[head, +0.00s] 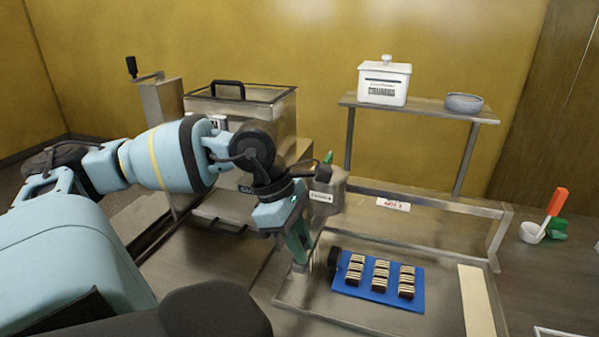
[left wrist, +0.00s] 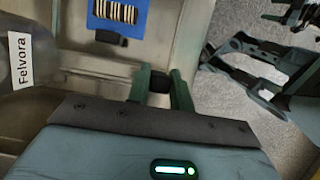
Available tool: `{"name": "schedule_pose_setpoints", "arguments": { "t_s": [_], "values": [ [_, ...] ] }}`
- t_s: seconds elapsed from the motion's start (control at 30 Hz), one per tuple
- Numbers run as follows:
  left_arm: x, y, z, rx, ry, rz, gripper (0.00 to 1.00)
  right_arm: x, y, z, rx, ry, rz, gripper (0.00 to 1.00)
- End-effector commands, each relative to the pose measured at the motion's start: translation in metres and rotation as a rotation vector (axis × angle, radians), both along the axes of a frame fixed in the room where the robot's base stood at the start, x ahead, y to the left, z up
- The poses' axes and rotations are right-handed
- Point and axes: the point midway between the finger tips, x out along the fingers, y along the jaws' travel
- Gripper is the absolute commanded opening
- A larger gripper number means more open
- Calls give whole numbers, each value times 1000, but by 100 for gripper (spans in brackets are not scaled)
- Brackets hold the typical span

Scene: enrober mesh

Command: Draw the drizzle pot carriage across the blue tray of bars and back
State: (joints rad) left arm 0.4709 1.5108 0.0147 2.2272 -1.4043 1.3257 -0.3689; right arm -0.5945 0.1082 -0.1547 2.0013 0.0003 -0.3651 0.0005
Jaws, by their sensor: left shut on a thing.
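The blue tray (head: 420,296) lies in the metal frame and holds rows of dark bars (head: 381,276) with pale stripes. It also shows at the top of the left wrist view (left wrist: 98,22). The metal drizzle pot (head: 328,192) with a white label hangs at the rail behind and left of the tray; its label reads Felvora in the left wrist view (left wrist: 20,62). My left gripper (head: 300,258) points down left of the tray. Its green fingers (left wrist: 159,88) are shut on a dark handle (left wrist: 158,84), mostly hidden between them.
A metal machine (head: 240,110) with a lidded hopper stands behind my left arm. A shelf (head: 425,112) holds a white canister (head: 384,82) and a grey bowl (head: 464,103). A pale strip (head: 474,300) lies right of the tray. A white cup with an orange-handled tool (head: 533,232) stands far right.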

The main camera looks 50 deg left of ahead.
Motion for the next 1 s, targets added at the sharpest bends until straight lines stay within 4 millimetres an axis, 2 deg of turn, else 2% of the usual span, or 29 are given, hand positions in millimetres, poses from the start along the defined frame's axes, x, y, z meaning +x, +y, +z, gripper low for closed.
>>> {"name": "schedule_pose_setpoints", "arguments": {
  "t_s": [0.33, 0.37, 0.5, 0.83, 1.0],
  "values": [
    [0, 3, 2, 13, -1, 3, 0, -6, 0, -1, -1, 10, 0, 71],
    [0, 4, 2, 13, -1, 3, 24, -6, 0, -1, -1, 11, 0, 71],
    [0, 3, 2, 11, 1, 2, 43, -7, -1, -1, -2, 12, 1, 71],
    [-1, 2, 3, 8, 3, 1, 44, -4, -1, 1, -2, 6, 1, 71],
    [-3, 7, 19, 7, -2, 1, 44, 10, -1, 17, -2, -29, 0, 71]
  ]
}}
